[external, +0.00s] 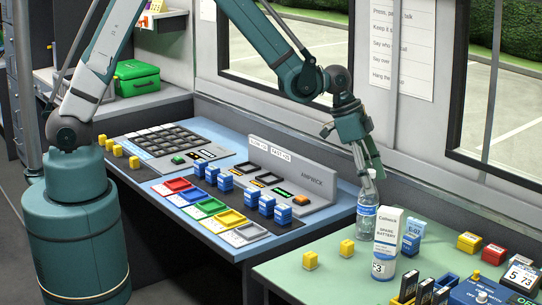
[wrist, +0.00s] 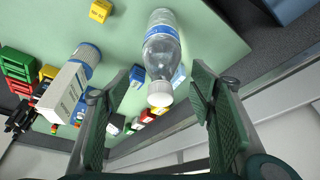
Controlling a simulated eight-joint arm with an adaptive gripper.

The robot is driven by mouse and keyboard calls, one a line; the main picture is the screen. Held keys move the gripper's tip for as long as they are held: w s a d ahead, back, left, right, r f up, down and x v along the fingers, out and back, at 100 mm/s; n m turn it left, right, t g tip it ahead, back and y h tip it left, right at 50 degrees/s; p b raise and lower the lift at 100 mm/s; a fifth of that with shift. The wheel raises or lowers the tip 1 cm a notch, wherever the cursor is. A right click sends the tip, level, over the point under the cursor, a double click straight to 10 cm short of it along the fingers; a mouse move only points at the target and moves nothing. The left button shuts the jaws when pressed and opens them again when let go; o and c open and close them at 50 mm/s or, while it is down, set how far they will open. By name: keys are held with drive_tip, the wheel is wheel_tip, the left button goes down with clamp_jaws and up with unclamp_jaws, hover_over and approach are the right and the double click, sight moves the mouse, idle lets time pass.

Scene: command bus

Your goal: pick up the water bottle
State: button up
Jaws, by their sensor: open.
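The water bottle (external: 367,218) is clear with a blue label and a white cap. It stands upright at the back left of the pale green table in the external view. My gripper (external: 370,172) is above it, fingers pointing down around the height of its top. In the wrist view the bottle (wrist: 162,48) shows cap toward me, between the two open fingers of my gripper (wrist: 165,85), with a gap on each side. I cannot tell whether the fingertips are beside the cap or just above it. Nothing is held.
A white spare battery box (external: 385,243) stands close to the bottle's right front, with a blue-and-white item (external: 411,238) behind it. Yellow blocks (external: 346,248) are at the left front. The window wall is close behind; the console desk (external: 235,240) lies left.

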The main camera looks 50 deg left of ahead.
sight(377, 195)
drive_tip(key=shift+x, duration=2.65)
drive_tip(key=shift+a, duration=0.1)
drive_tip(key=c, duration=1.7)
